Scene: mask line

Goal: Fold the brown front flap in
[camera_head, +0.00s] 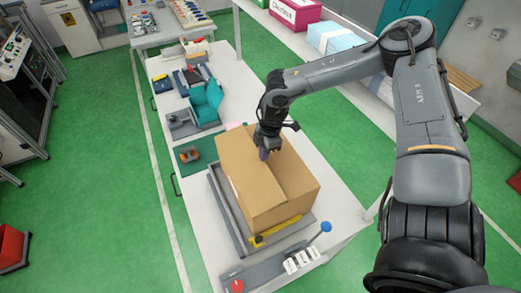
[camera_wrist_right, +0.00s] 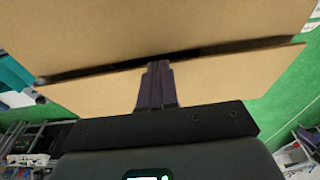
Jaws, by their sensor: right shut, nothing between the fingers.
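A brown cardboard box (camera_head: 262,205) stands in a grey tray-like fixture (camera_head: 222,205) on the white bench. Its top panels lie roughly flat, with a seam or step between them. My right gripper (camera_head: 264,154) is shut and empty, pointing down at the top of the box. In the right wrist view its dark fingers (camera_wrist_right: 157,72) lie over a narrow brown flap (camera_wrist_right: 90,91), with the tips at a dark gap. Beyond the gap is a larger brown panel (camera_wrist_right: 150,30). I cannot tell whether the fingertips touch the cardboard. My left gripper is not in view.
A yellow piece (camera_head: 262,238) is at the fixture's near edge. A blue-knobbed lever (camera_head: 326,227) and a red button (camera_head: 237,286) are at the bench's near end. Teal items (camera_head: 207,97) and small devices lie farther back. Bare bench (camera_head: 335,205) shows right of the box.

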